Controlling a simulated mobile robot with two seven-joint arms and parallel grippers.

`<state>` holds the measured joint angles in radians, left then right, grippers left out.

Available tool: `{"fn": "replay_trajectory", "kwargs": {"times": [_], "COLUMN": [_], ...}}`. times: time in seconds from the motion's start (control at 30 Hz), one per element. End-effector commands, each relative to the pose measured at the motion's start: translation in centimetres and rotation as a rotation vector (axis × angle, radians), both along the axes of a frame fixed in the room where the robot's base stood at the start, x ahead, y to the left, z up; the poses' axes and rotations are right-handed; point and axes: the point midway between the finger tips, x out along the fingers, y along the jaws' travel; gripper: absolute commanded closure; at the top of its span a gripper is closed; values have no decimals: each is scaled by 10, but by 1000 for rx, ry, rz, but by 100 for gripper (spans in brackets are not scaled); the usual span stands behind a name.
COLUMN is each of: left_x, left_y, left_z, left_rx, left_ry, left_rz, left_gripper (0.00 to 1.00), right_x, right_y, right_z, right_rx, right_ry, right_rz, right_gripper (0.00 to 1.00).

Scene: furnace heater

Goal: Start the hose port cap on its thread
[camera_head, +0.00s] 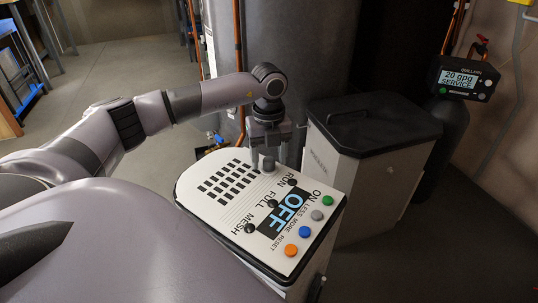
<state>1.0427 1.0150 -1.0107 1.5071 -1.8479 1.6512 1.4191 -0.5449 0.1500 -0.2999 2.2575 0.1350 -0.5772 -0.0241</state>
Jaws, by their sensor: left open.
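My left gripper (270,151) points down over the far right part of a white control unit's top panel (203,206). Its jaws are open. A small grey round piece (268,165) shows at the panel just below the fingers. It may be the hose port cap or its port, but I cannot tell which. The thread is not visible, and I cannot tell whether the fingers touch the grey piece. My right gripper is not in view.
The panel has a vent grille, black knobs (250,229), an OFF display (286,212) and coloured buttons (291,250). A lidded grey bin (372,128) stands close on the right. A large dark tank (300,50) is behind. Open floor (130,75) lies at the back left.

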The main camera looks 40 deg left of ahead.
Motion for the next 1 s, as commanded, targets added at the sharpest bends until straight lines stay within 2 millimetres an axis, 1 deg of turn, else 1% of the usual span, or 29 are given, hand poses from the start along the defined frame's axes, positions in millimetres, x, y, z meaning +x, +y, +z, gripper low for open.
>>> {"fn": "replay_trajectory", "kwargs": {"times": [0.03, 0.2, 0.27, 0.3, 0.37, 0.4, 0.67, 0.77, 0.87, 1.0], "left_x": [0, 0, 0, 0, 0, 0, 0, 0, 1, 1], "left_y": [0, 0, 0, 0, 0, 0, 0, 0, -1, -1], "left_z": [-3, -2, -2, -2, -2, -2, -1, 2, 10, 29], "left_rx": [0, -1, -1, -1, -1, -1, -2, -2, -2, -2], "left_ry": [0, -1, 0, 0, 0, 0, -1, -1, -3, -3], "left_rz": [0, -1, -1, -1, -1, -1, -1, -1, -1, -1], "left_gripper": [39, 39, 59, 72, 91, 98, 98, 98, 98, 98], "right_x": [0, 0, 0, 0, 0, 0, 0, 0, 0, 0], "right_y": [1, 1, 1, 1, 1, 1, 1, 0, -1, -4], "right_z": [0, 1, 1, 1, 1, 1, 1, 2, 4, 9], "right_rx": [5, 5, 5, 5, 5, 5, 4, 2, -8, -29], "right_ry": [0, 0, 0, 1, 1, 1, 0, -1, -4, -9], "right_rz": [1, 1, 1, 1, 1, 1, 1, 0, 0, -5], "right_gripper": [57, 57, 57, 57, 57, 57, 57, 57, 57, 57]}}
